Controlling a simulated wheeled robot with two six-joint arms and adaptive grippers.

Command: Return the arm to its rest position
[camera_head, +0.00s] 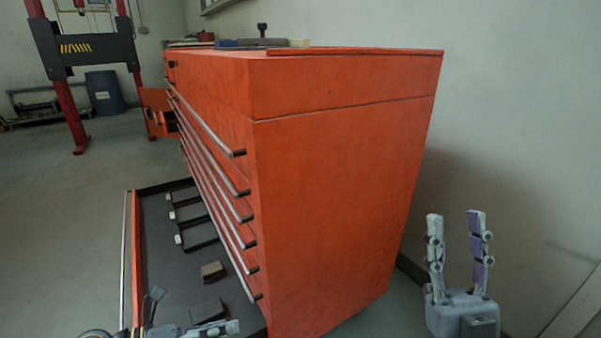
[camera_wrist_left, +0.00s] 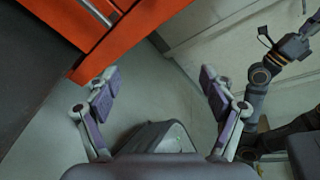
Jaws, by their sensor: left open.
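My left gripper (camera_head: 197,309) shows only partly at the bottom left of the head view, in front of the open bottom drawer. In the left wrist view its fingers (camera_wrist_left: 160,88) are spread wide with nothing between them, with floor beyond. My right gripper (camera_head: 456,222) is at the lower right of the head view, to the right of the orange tool cabinet (camera_head: 340,190). Its two fingers point up, apart and empty. Most of both arms is hidden in the head view. No valve can be made out.
The cabinet's bottom drawer (camera_head: 158,235) stands pulled out, holding a small brown block (camera_head: 213,271) and dark pieces. The cabinet corner (camera_wrist_left: 95,55) is near the left fingers. A pale wall (camera_head: 520,100) stands behind the right gripper. Open floor (camera_head: 60,210) lies left.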

